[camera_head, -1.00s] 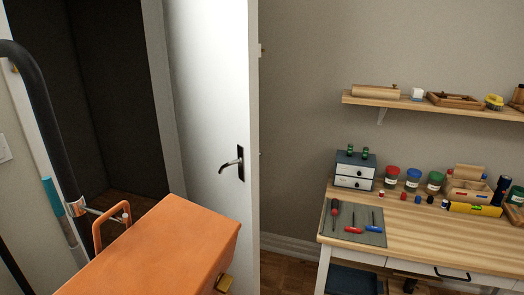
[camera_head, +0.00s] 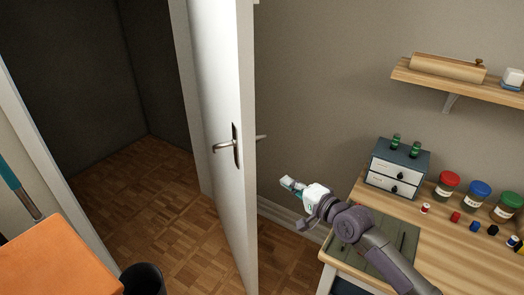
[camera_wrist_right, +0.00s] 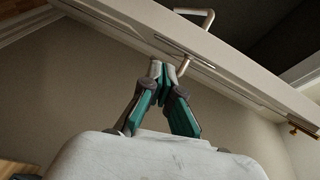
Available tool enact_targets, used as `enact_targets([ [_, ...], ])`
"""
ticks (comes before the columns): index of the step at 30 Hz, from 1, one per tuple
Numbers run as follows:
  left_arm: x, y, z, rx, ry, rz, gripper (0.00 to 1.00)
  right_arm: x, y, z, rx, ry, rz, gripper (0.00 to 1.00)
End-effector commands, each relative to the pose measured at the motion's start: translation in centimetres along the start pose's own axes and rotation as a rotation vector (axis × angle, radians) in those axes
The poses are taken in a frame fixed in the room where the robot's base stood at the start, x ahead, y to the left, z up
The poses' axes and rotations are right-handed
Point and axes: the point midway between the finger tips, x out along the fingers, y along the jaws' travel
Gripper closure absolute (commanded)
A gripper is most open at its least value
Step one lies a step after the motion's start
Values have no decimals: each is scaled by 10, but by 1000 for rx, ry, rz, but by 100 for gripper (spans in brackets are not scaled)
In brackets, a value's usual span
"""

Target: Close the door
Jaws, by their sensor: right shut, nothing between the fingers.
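The white door (camera_head: 222,80) stands open, its free edge toward me, with dark space and wooden floor behind it on the left. Its metal lever handle (camera_head: 226,146) is on the left face, and another lever pokes out on the right face. My right gripper (camera_head: 288,182) is just right of the door's edge, below handle height, apart from it in the picture. In the right wrist view my right gripper (camera_wrist_right: 162,68) is shut and empty; its tips show close to the near handle (camera_wrist_right: 184,65) of the door (camera_wrist_right: 235,72). I cannot tell whether they touch.
The wooden desk (camera_head: 450,258) is at the right, under my right arm, with a small drawer box (camera_head: 396,168) and several jars. A shelf (camera_head: 440,84) hangs above. An orange cabinet (camera_head: 50,260) and a black bin (camera_head: 143,280) are at lower left. Floor shows clear left of the door.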

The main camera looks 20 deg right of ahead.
Motion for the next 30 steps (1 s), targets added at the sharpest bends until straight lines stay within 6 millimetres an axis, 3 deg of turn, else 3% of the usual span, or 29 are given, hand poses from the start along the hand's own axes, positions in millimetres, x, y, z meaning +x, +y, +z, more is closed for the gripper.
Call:
enact_targets([
  [3, 0, -4, 2, 1, -4, -4, 60, 5, -29, -31, 115, 41, -91, 100],
  [8, -1, -6, 3, 2, -4, -7, 60, 15, -41, -44, 167, 57, -131, 100],
  [23, -1, -1, 0, 3, 0, -1, 60, 107, -51, -50, 160, 58, -128, 100],
  [25, -16, 0, -2, 3, 1, 0, 60, 109, -58, -37, 168, 53, -126, 100],
  [30, -27, 1, -6, 3, 6, 2, 60, 114, -59, -19, 165, 55, -126, 100],
])
